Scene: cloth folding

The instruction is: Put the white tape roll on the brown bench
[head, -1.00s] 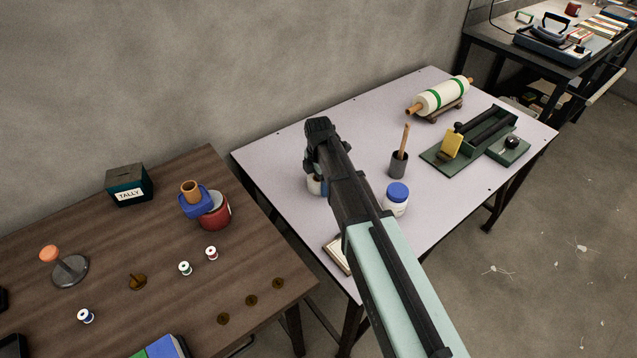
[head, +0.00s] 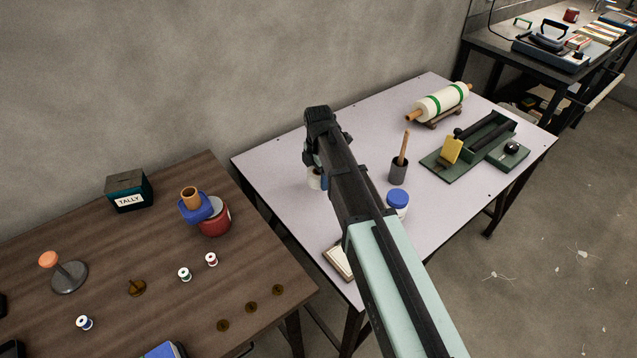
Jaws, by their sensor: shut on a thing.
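The white tape roll (head: 314,181) shows only in part, at the left side of my gripper (head: 318,183). My gripper is shut on it, over the left part of the pale table. The wrist hides most of the roll and the fingers, and I cannot tell exactly how high it is held. The brown bench (head: 120,245) stands to the left, separated from the pale table by a narrow gap.
On the bench are a tally box (head: 130,191), a red pot (head: 215,221) with a blue item, small spools (head: 185,274), a stamp (head: 69,275) and brown discs (head: 250,307). The bench's middle has free room. The pale table (head: 275,190) holds a white jar (head: 397,205) and a dark cup (head: 398,171).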

